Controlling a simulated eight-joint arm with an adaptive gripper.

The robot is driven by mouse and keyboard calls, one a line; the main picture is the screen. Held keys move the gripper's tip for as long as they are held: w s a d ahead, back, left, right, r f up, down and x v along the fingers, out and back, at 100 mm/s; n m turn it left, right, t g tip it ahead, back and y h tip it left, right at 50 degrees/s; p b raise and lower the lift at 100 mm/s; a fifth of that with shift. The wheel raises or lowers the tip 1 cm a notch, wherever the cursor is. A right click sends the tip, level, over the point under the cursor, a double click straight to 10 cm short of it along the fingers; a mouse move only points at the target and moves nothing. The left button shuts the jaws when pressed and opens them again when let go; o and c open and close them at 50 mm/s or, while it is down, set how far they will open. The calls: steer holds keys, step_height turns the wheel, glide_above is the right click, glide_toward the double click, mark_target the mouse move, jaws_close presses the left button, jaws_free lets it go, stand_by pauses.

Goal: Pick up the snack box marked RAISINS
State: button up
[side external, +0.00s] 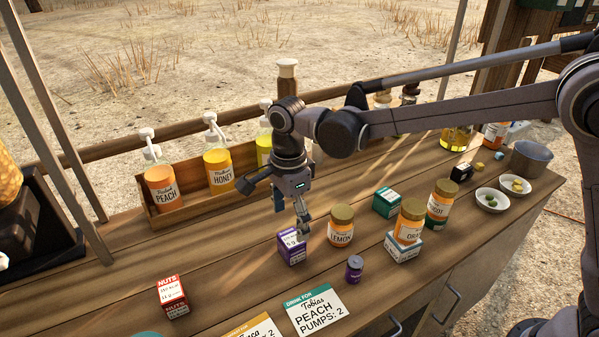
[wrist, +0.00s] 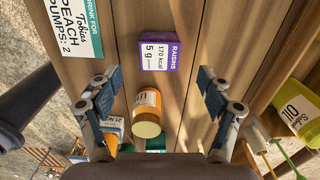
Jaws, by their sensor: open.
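The RAISINS snack box (side external: 291,248) is a purple and white box standing on the wooden counter left of the lemon jar. In the wrist view the purple box (wrist: 159,52) shows its RAISINS label, ahead of the fingers and roughly midway between them. My gripper (side external: 303,222) is over the box in the side view, its fingers pointing down and partly covering it. I cannot tell the exact height of the fingertips above the box.
The orange lemon jar (side external: 341,226) stands close right of the box. A small purple jar (side external: 354,268) is nearer the front. A red NUTS box (side external: 172,296) stands at left. A wooden rack (side external: 160,221) of syrup bottles is behind. Order cards (side external: 316,309) lie in front.

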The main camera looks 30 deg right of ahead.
mark_target(291, 237)
steer(key=shift+f, duration=3.7)
steer(key=c, duration=1.3)
